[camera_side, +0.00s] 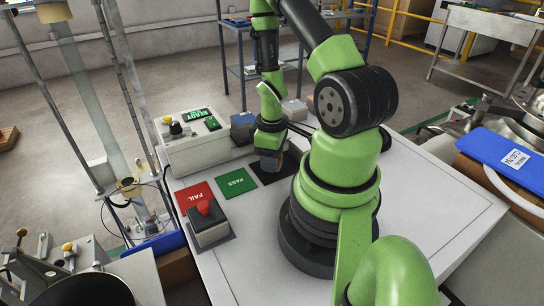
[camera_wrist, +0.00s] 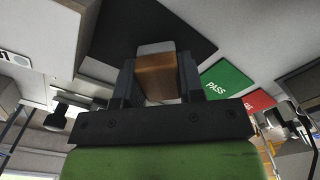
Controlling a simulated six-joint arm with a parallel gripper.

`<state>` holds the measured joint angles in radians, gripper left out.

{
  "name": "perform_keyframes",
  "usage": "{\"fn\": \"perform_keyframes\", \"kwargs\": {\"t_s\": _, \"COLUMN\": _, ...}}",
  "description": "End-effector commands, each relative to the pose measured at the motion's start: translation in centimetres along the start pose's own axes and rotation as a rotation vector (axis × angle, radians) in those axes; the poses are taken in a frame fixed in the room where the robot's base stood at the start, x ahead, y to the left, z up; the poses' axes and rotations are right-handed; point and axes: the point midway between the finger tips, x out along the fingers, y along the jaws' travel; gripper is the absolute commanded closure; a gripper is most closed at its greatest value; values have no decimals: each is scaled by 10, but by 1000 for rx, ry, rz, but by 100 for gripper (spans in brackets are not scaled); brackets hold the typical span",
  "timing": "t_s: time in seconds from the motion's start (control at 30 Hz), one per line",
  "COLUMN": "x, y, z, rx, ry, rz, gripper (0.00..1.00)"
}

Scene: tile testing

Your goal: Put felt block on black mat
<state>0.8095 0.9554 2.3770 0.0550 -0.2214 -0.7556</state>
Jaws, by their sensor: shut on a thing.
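My gripper (camera_side: 268,155) points down at the left edge of the black mat (camera_side: 272,177). In the wrist view my gripper (camera_wrist: 157,75) has its two dark fingers closed on either side of the felt block (camera_wrist: 157,78), which is brown with a pale grey end. The black mat (camera_wrist: 165,22) lies just beyond the block's pale end there. In the side view the block is a small, dim shape under the fingers. I cannot tell whether it touches the mat or is slightly above it.
A green PASS mat (camera_side: 236,182) and a red FAIL mat (camera_side: 192,199) lie to the left. A control box with a READY display (camera_side: 200,115) and a blue block (camera_side: 242,127) are behind.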

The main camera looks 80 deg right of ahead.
Motion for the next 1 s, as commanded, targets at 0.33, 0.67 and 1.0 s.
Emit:
{"fn": "perform_keyframes", "kwargs": {"t_s": 0.33, "x": 2, "y": 0, "z": 1, "rx": 0, "ry": 0, "rz": 0, "gripper": 90}}
{"fn": "perform_keyframes", "kwargs": {"t_s": 0.67, "x": 2, "y": 0, "z": 1, "rx": 0, "ry": 0, "rz": 0, "gripper": 90}}
{"fn": "perform_keyframes", "kwargs": {"t_s": 1.0, "x": 6, "y": 0, "z": 1, "rx": 1, "ry": 0, "rz": 0, "gripper": 60}}
